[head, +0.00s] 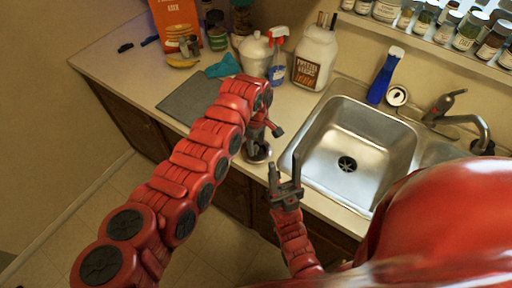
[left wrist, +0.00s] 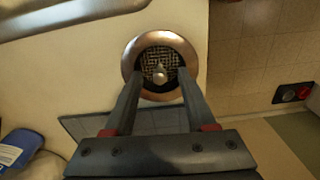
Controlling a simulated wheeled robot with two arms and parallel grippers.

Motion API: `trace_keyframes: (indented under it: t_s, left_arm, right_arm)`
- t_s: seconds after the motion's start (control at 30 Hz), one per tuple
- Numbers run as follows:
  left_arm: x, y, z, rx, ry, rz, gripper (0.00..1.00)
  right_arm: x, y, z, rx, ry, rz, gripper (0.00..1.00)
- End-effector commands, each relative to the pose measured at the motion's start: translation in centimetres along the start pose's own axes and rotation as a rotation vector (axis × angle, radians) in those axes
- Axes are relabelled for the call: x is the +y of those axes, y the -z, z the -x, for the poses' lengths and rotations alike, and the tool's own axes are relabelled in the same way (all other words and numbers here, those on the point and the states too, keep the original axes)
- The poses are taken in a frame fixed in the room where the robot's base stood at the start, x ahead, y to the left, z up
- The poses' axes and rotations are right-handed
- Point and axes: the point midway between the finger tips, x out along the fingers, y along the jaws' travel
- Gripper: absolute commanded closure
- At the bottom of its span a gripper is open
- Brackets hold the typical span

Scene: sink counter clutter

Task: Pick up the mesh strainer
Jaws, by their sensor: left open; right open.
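The mesh strainer (left wrist: 182,45) is a small round piece with a wide coppery metal rim, a dark mesh centre and a pale knob in the middle. In the head view the strainer (head: 260,156) lies at the counter's front edge, left of the sink, partly hidden by my left gripper. My left gripper (head: 261,143) is open above it. In the left wrist view the left fingertips (left wrist: 158,78) straddle the knob over the near part of the rim, holding nothing. My right gripper (head: 285,170) is open and empty, right of the strainer, near the sink's front-left corner.
The steel sink (head: 322,155) is to the right, with a faucet (head: 465,118). A dark grey mat (head: 190,100) lies left of the strainer. Behind stand a white jar (head: 255,55), a blue spray bottle (head: 277,70) and a large labelled jug (head: 314,58). A blue-handled brush (head: 382,80) is behind the sink.

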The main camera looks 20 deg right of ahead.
Motion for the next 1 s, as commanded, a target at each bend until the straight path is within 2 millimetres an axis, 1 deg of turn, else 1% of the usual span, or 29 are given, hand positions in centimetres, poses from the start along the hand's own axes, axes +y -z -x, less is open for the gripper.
trace_keyframes:
  t_s: [0.2, 0.37, 0.5, 0.53, 1.0]
  left_arm:
    - [0.01, -0.02, -0.2, 0.0, 0.0, 0.0, 0.44]
    - [0.0, -0.03, -0.18, 0.0, 0.0, 0.0, 0.73]
    - [0.0, -0.03, -0.18, 0.0, 0.0, 0.0, 0.98]
    - [0.0, -0.02, -0.17, 0.0, 0.0, 0.0, 1.0]
    - [-0.01, 0.1, -0.05, 0.0, 0.0, 0.0, 1.0]
  right_arm:
    - [0.0, 0.0, 0.02, 0.0, 0.0, 0.0, 0.5]
    - [0.0, 0.0, 0.02, 0.0, 0.0, 0.0, 0.5]
    - [0.0, 0.0, 0.02, 0.0, 0.0, 0.0, 0.5]
    - [0.0, 0.0, 0.02, 0.0, 0.0, 0.0, 0.5]
    - [0.0, -0.01, 0.05, 0.0, 0.0, 0.0, 0.5]
